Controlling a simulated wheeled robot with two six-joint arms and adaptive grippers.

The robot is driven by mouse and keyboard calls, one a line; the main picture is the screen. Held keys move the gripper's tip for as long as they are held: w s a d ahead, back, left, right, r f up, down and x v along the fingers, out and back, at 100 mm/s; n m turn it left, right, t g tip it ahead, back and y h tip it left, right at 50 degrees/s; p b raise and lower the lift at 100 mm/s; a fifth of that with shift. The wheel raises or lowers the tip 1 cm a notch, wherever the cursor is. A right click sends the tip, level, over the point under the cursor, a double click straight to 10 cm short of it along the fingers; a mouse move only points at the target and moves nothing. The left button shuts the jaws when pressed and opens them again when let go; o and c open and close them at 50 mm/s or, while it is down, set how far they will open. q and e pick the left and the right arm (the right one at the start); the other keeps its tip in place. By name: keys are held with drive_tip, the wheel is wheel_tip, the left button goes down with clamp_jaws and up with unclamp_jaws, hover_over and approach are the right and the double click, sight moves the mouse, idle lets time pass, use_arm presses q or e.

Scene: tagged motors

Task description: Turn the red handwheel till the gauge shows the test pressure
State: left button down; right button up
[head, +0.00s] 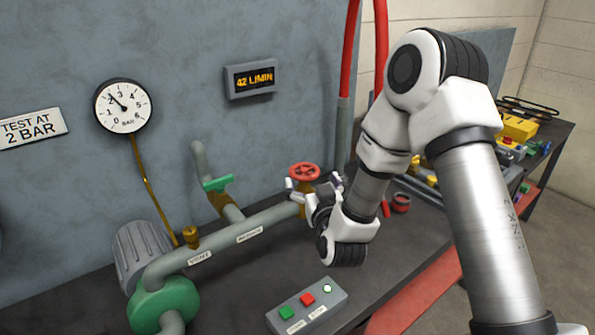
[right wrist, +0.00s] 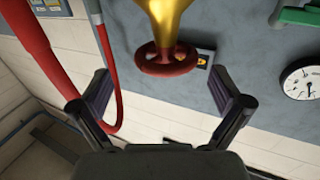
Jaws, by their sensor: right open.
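The red handwheel (head: 304,170) sits on top of a brass valve at the right end of the green pipe. It also shows in the right wrist view (right wrist: 165,66), just ahead of and between my fingers. My right gripper (head: 314,188) is open beside the handwheel, with a finger on either side; in the right wrist view (right wrist: 160,82) there is visible space between each finger and the rim. The round white gauge (head: 122,106) on the wall has its needle at about 2. A sign (head: 32,129) reads "TEST AT 2 BAR". My left gripper is out of view.
A display (head: 251,80) on the wall reads 42 L/MIN. A button box (head: 307,306) with green and red buttons stands at the bench front. A green-handled valve (head: 218,183) is left of the handwheel. A red hose (head: 346,50) rises behind my right arm.

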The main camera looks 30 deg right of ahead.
sight(301, 163)
drive_tip(key=w+p, duration=0.1)
drive_tip(key=w, duration=0.4)
drive_tip(key=shift+d, duration=0.2)
drive_tip(key=shift+s+d, duration=0.15)
drive_tip(key=shift+d, duration=0.25)
drive_tip(key=c, duration=0.4)
drive_tip(key=shift+a, duration=0.2)
drive_tip(key=c, duration=0.7)
drive_tip(key=shift+d, duration=0.1)
drive_tip(key=o, duration=1.1)
